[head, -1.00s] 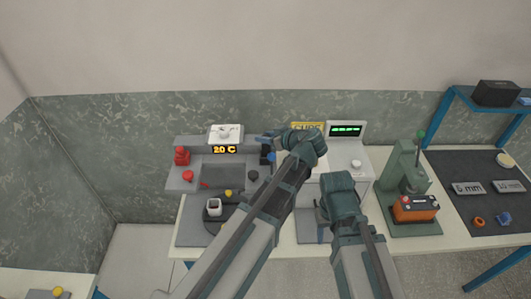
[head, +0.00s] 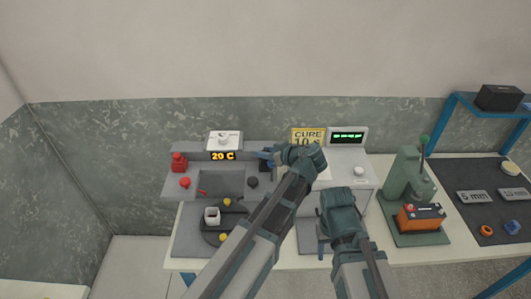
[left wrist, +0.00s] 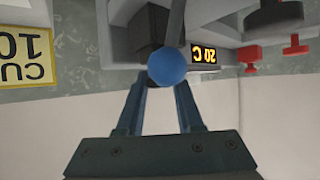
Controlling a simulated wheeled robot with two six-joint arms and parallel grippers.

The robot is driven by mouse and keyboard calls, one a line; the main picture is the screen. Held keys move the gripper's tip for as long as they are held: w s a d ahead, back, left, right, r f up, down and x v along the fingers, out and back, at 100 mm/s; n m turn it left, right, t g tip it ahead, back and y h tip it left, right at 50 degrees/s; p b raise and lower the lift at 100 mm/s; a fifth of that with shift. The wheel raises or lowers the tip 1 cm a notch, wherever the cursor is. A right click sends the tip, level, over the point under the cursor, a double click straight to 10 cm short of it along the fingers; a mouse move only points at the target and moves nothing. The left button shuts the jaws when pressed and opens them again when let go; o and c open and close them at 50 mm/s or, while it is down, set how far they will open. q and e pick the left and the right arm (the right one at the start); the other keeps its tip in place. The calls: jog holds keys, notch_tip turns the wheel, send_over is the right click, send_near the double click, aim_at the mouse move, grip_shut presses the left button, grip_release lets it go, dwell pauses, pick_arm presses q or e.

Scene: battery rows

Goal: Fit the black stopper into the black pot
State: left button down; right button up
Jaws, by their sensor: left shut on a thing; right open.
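The black pot (head: 265,167) stands at the back of the bench, right of the 20 C display, partly hidden by my left gripper. It also shows in the left wrist view (left wrist: 153,27), which is upside down. My left gripper (head: 267,154) is just above it, shut on a blue ball (left wrist: 167,67) with a grey rod, right by the pot. Whether the rod is in the pot is unclear.
A white box with a green display (head: 347,136) and a green press (head: 405,178) are on the right.

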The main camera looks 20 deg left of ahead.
pick_arm(q)
jog(key=shift+f+b, duration=0.35)
jog(key=shift+f, duration=0.1)
jog(key=c, duration=0.6)
grip_release()
jog(key=shift+o, duration=0.2)
jog(key=shift+r, duration=0.2)
